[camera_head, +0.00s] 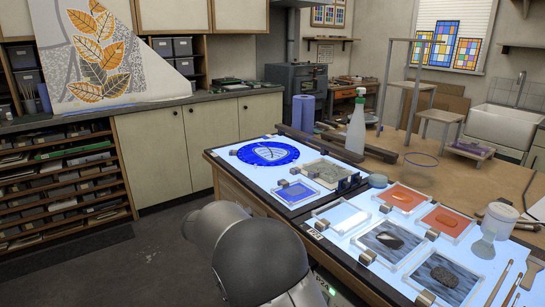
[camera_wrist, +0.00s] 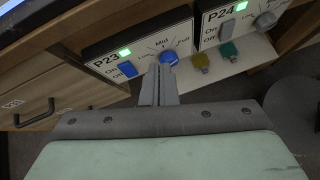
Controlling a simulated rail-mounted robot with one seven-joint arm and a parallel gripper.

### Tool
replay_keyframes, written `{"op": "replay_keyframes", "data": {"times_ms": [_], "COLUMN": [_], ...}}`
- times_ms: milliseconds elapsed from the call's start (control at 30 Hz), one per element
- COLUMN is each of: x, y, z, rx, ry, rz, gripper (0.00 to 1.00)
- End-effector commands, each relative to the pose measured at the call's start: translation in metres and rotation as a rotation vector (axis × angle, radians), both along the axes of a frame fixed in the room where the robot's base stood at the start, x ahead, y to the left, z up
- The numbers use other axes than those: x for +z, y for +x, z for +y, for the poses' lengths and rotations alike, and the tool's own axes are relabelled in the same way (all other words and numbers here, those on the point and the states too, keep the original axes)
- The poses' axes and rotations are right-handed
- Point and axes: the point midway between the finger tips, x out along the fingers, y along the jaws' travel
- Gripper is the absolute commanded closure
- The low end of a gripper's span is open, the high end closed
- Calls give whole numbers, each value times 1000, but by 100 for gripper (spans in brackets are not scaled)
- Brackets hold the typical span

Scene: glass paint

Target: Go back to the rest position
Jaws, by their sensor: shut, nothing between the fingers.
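My gripper (camera_wrist: 159,70) shows in the wrist view with its two grey fingers together and nothing between them. The fingertips are just beside and below a blue knob (camera_wrist: 169,57) on the white P23 panel (camera_wrist: 108,66). I cannot tell whether they touch it. The panel's green light (camera_wrist: 124,52) is lit, and a blue switch (camera_wrist: 127,69) sits below the light. In the head view my arm reaches down at the bottom middle, and my gripper is hidden there.
To the right in the wrist view is the P24 panel (camera_wrist: 215,33), with a grey knob (camera_wrist: 265,20). A wooden drawer (camera_wrist: 60,98) is at left. In the head view, the lit worktable (camera_head: 311,215) holds trays, a spray bottle (camera_head: 356,131) and brushes. Open floor (camera_head: 140,262) lies left.

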Motion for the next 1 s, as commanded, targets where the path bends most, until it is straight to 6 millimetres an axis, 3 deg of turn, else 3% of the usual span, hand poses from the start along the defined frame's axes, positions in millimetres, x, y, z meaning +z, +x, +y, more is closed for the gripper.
{"op": "replay_keyframes", "data": {"times_ms": [33,100,200,333,500,600,767,1000], "x": [19,31,45,58,61,58,52,50], "y": [-17,-48,-100,-174,-261,-295,-320,-323], "z": [-38,-78,-123,-162,-183,-185,-184,-184], "rx": [-124,-304,-570,-930,-1361,-1545,-1696,-1718], "ry": [102,245,430,640,837,904,952,957], "rz": [-17,-48,-102,-196,-326,-387,-438,-443], "gripper": [100,100,100,100,100,100,100,100]}}
